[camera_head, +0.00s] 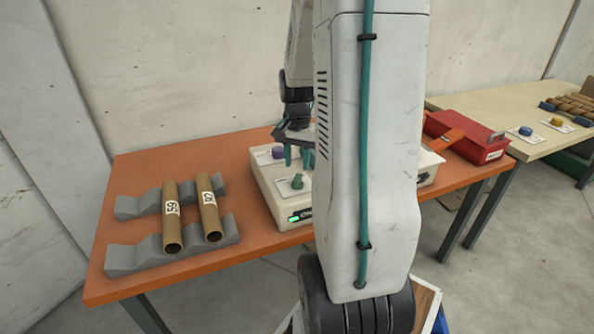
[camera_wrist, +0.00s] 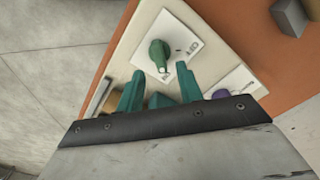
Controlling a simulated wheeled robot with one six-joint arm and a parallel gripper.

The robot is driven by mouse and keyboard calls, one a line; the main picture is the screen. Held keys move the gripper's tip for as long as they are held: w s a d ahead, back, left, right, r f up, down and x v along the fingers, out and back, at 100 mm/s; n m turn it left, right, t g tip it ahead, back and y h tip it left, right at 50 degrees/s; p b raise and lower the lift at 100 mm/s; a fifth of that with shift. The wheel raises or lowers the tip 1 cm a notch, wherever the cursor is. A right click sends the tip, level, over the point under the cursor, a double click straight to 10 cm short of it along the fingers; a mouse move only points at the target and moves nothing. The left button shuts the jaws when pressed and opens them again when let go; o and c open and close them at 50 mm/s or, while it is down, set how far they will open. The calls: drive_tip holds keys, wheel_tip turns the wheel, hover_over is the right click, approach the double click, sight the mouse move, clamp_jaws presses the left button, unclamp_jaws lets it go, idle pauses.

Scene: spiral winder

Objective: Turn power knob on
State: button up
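A cream machine box (camera_head: 268,180) stands on the orange table. Its top carries a green knob (camera_head: 297,181) on a white label plate, which also shows in the wrist view (camera_wrist: 159,54). The label is too small to read. A purple knob (camera_head: 278,152) sits farther back on the same box and shows partly in the wrist view (camera_wrist: 221,94). My gripper (camera_head: 297,157) is open and empty above the box, behind the green knob in the head view. In the wrist view its teal fingers (camera_wrist: 160,77) stand apart, with the green knob just beyond their tips, untouched as far as I see.
A green light (camera_head: 294,218) glows on the box front. Two cardboard tubes (camera_head: 172,225) lie on grey cradles (camera_head: 128,258) at the left. A red toolbox (camera_head: 470,138) is at the right. A second table (camera_head: 485,102) holds more knobs. My arm hides the box's middle.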

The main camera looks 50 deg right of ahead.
drive_tip(key=shift+r, duration=1.4)
drive_tip(key=s+a+r+n, duration=0.4)
drive_tip(key=a, duration=0.6)
drive_tip(key=s+a+r+n+t, duration=0.1)
drive_tip(key=s+a+r+n, duration=0.3)
drive_tip(key=a, duration=0.6)
drive_tip(key=s+a+r+n, duration=0.4)
drive_tip(key=a+n, duration=0.2)
drive_tip(key=a, duration=0.4)
drive_tip(key=shift+s+a, duration=0.2)
drive_tip(key=shift+s, duration=0.15)
